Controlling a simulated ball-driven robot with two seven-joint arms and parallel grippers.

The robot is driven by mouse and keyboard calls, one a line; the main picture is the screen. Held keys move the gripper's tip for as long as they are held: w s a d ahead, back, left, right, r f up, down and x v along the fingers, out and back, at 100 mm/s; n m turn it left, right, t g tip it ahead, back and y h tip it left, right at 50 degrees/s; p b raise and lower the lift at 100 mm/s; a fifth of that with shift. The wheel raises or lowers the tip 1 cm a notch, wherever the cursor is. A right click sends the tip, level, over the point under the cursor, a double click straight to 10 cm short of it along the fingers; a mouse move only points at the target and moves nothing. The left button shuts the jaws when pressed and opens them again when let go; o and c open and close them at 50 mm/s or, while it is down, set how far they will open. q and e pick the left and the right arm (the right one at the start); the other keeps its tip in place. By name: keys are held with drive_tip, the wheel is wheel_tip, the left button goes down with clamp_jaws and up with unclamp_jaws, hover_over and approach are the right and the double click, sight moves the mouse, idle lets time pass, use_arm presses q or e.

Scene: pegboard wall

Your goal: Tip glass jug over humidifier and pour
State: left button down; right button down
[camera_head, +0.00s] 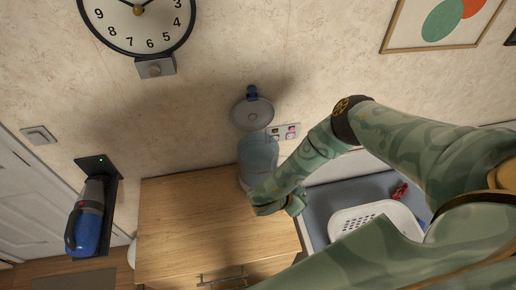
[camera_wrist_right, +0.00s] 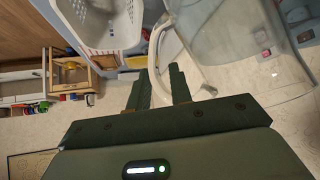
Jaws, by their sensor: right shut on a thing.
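A clear bluish vessel (camera_head: 258,154), which looks like the glass jug, is above the back of the wooden cabinet, close to the wall. In the right wrist view the clear jug (camera_wrist_right: 235,60) fills the upper right, with a pale curved handle (camera_wrist_right: 155,48). My right gripper (camera_head: 256,198) is at the vessel's lower front; its fingers (camera_wrist_right: 160,88) are shut on the handle. A round pale lid-like disc (camera_head: 252,113) with a blue knob shows above the vessel. I cannot clearly separate the humidifier from the jug, or tell the jug's tilt. My left gripper is not in view.
The wooden cabinet top (camera_head: 185,215) is clear. A white basket (camera_head: 375,217) stands on a grey-blue surface to the right. A wall socket (camera_head: 287,132) is beside the vessel. A blue handheld vacuum (camera_head: 86,222) hangs at left, and a clock (camera_head: 135,22) is above.

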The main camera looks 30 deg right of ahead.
drive_tip(key=shift+w+r, duration=0.2)
drive_tip(key=shift+r, duration=0.45)
drive_tip(key=shift+g, duration=0.3)
drive_tip(key=shift+w+r+n+g+p, duration=0.15)
drive_tip(key=shift+r+n+g+p, duration=0.15)
drive_tip(key=shift+r+p, duration=0.15)
drive_tip(key=shift+w+r, duration=0.2)
drive_tip(key=shift+r, duration=0.3)
drive_tip(key=shift+g, duration=0.3)
